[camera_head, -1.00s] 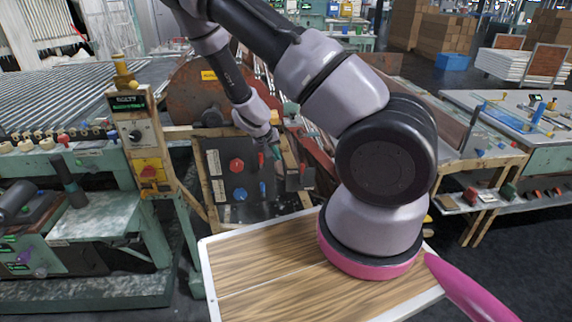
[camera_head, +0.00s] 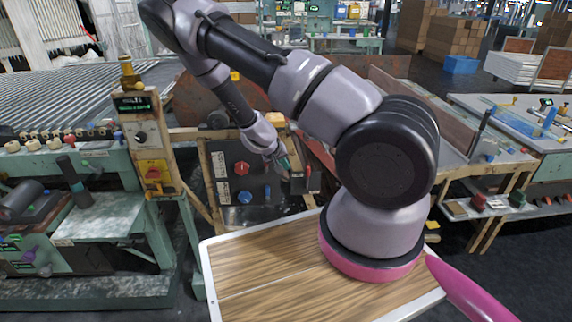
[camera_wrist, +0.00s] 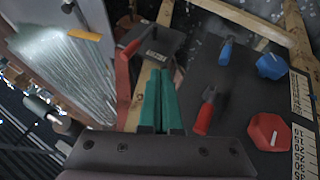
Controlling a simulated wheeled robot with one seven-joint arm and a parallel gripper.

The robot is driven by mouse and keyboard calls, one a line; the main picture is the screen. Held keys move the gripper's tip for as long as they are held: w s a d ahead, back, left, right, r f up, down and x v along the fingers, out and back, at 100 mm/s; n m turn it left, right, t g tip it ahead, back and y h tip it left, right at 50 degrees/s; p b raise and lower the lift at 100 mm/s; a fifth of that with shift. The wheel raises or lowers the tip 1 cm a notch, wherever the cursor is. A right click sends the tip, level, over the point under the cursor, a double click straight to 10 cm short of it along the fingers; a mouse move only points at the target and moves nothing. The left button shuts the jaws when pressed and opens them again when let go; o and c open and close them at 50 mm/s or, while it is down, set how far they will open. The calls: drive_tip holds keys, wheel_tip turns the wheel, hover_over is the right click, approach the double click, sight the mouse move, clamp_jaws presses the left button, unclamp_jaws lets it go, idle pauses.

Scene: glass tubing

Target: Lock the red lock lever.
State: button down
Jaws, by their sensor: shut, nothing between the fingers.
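In the wrist view a small red lever (camera_wrist: 206,112) sits on a dark panel (camera_wrist: 238,92), beside a red knob (camera_wrist: 268,131). Another red-handled lever (camera_wrist: 131,47) stands at a grey box (camera_wrist: 158,42) beyond the fingertips. No readable label shows which is the lock lever. My gripper (camera_wrist: 161,92) has green fingers, shut together and empty. They point toward the box, left of the small red lever, and appear apart from both levers. In the head view my gripper (camera_head: 286,164) is at the panel's right side, near the box (camera_head: 298,184).
The panel also carries a blue knob (camera_wrist: 271,66) and a blue lever (camera_wrist: 226,50). A wooden frame (camera_wrist: 262,20) borders the panel. A control post (camera_head: 143,140) stands left of it. A wood-topped surface (camera_head: 262,262) lies in front.

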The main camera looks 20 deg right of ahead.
sight(307, 176)
drive_tip(key=d+f, duration=0.1)
drive_tip(key=d, duration=0.1)
drive_tip(key=w+d+f, duration=0.1)
drive_tip(key=d+f, duration=0.3)
drive_tip(key=d, duration=0.1)
drive_tip(key=shift+w, duration=0.35)
drive_tip(key=shift+d, duration=0.15)
